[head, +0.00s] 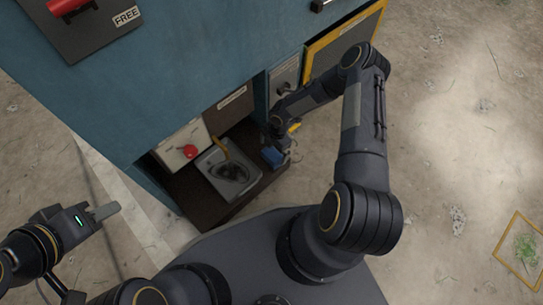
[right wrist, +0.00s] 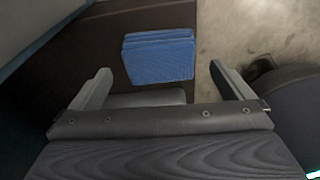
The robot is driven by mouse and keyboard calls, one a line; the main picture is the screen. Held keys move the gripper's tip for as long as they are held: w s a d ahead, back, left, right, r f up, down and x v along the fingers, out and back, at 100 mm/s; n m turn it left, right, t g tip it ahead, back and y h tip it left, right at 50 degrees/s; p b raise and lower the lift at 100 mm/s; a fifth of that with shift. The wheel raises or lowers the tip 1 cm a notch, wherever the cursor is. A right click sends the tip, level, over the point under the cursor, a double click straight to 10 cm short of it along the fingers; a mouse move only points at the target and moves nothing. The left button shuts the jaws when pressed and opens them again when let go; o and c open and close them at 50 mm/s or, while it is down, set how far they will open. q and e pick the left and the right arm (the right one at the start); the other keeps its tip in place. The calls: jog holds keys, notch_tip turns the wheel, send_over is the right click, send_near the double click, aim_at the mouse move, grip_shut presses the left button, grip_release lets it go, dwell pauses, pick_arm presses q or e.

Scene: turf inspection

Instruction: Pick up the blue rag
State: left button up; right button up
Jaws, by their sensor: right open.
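The blue rag (right wrist: 158,55) is a folded stack lying on the dark shelf in the right wrist view. It also shows in the head view (head: 272,156) at the right end of the shelf. My right gripper (right wrist: 160,82) is open, its two fingers spread wide on either side of the rag's near edge, with nothing between them held. In the head view my right gripper (head: 283,143) is beside the rag and partly hidden by its own arm. My left gripper (head: 104,211) is at the far left, away from the rag; its finger gap is not clear.
The dark shelf (head: 205,208) sticks out of the blue cabinet (head: 160,95). A grey tray (head: 258,176) with a dark oval thing stands left of the rag. A red knob (head: 190,151) is behind it. An open yellow-edged panel (head: 345,42) stands at right.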

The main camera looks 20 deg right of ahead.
aim_at(272, 154)
jog(key=f, duration=0.1)
jog(key=f+b, duration=0.1)
jog(key=f, duration=0.2)
jog(key=shift+s+a+b, duration=0.15)
jog(key=shift+a+b, duration=0.15)
jog(key=shift+a, duration=0.05)
jog(key=c, duration=0.9)
